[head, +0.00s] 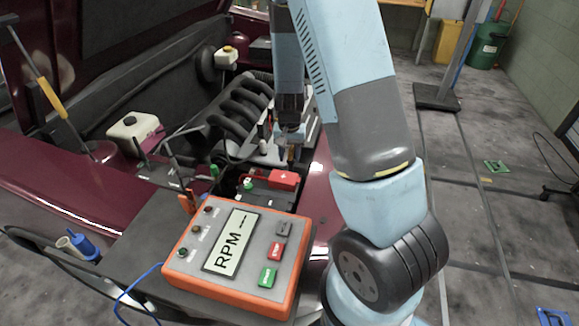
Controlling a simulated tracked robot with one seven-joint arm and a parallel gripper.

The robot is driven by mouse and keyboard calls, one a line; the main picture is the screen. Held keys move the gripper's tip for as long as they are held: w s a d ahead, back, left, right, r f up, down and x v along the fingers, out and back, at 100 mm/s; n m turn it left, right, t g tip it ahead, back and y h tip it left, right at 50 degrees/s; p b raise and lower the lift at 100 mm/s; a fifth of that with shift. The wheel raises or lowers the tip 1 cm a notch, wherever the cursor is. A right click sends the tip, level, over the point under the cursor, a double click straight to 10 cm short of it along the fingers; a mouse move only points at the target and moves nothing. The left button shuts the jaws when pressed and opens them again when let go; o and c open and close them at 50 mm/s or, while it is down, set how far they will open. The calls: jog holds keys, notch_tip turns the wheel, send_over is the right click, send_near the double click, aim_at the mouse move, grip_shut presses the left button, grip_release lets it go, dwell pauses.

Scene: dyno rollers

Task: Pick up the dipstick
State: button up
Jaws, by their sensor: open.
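My gripper (291,143) points down over the engine bay, beside the engine's right side. It is open. A small orange-brown upright piece (291,154) shows right under the fingertips; it may be the dipstick's handle, but it is too small to be sure. I cannot tell whether the fingers are around it or just above it. The black engine manifold (240,107) with curved pipes is to the left of my gripper. The lower part of any dipstick is hidden in the engine bay.
A battery (252,192) with a red terminal cover (284,180) sits just below my gripper. An orange RPM box (240,250) stands in front. A rod with a yellow grip (52,98) rises at left, near a white reservoir (135,130). The maroon fender (318,195) is close on the right.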

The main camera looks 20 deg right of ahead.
jog(key=shift+c, duration=0.4)
grip_shut()
jog(key=shift+r, duration=0.1)
notch_tip(320, 180, up, 28)
dwell(0.7)
jog(key=shift+d+r, duration=0.1)
